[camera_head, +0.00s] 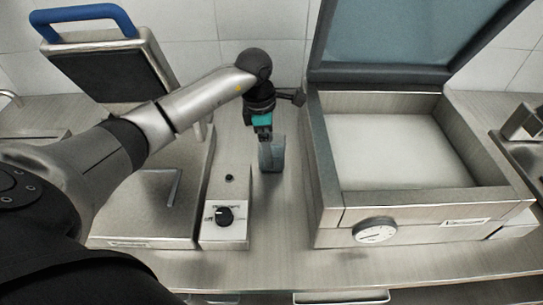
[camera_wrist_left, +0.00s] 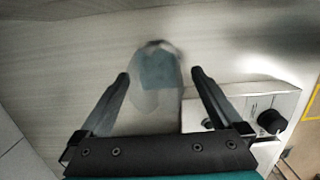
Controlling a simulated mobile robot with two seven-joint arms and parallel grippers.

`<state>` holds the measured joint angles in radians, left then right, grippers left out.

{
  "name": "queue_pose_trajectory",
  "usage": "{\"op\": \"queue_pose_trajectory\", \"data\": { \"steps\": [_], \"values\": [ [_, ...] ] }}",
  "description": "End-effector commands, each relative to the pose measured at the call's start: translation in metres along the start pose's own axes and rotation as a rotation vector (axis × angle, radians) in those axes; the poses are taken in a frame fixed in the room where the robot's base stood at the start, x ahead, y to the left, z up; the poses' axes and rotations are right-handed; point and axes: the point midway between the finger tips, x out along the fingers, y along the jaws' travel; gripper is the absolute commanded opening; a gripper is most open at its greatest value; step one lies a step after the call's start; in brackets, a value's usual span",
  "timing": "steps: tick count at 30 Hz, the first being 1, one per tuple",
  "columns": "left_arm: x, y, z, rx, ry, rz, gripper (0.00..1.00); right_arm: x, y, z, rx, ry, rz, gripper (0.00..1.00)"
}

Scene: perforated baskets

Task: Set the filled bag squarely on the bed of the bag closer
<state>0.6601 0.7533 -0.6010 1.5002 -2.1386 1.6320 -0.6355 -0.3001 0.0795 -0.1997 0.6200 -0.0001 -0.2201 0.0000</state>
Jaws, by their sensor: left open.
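A small clear, bag-like object with grey-blue contents (camera_head: 274,156) is on the counter between the two machines. I take it for the filled bag. It also shows in the left wrist view (camera_wrist_left: 158,72), blurred. My left gripper (camera_head: 264,132) is right at it in the head view. In the wrist view, the open fingers (camera_wrist_left: 160,77) are spread to either side of the bag, with gaps. The large steel machine on the right, with a raised lid, a pale flat bed (camera_head: 400,152) and a round gauge, looks like the bag closer. Its bed is empty. My right gripper is not in view.
A press (camera_head: 145,215) with a blue-handled lid stands raised at left, partly behind my left arm. A control box (camera_head: 226,210) with a black knob sits just left of the bag. The closer's front and side walls stand above its bed. Counter in front is clear.

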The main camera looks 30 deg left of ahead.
Motion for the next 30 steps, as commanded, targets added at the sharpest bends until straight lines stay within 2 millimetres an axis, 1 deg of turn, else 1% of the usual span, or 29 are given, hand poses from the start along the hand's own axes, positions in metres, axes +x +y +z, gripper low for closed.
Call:
{"op": "queue_pose_trajectory", "data": {
  "steps": [1, 7, 10, 17, 30],
  "values": [
    [0.010, 0.000, 0.002, -0.002, -0.001, -0.007, 1.00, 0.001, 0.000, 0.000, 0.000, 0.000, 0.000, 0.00],
    [0.036, 0.002, 0.003, 0.000, 0.000, -0.005, 1.00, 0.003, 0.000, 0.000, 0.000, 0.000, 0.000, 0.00],
    [0.041, 0.003, 0.002, 0.000, 0.001, -0.002, 1.00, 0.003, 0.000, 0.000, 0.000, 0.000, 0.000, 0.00],
    [0.041, 0.003, 0.002, 0.001, 0.001, -0.001, 0.99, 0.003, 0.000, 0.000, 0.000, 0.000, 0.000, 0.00],
    [0.041, 0.003, 0.002, 0.001, 0.001, -0.001, 0.49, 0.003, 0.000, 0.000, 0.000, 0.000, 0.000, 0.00]
  ]
}}
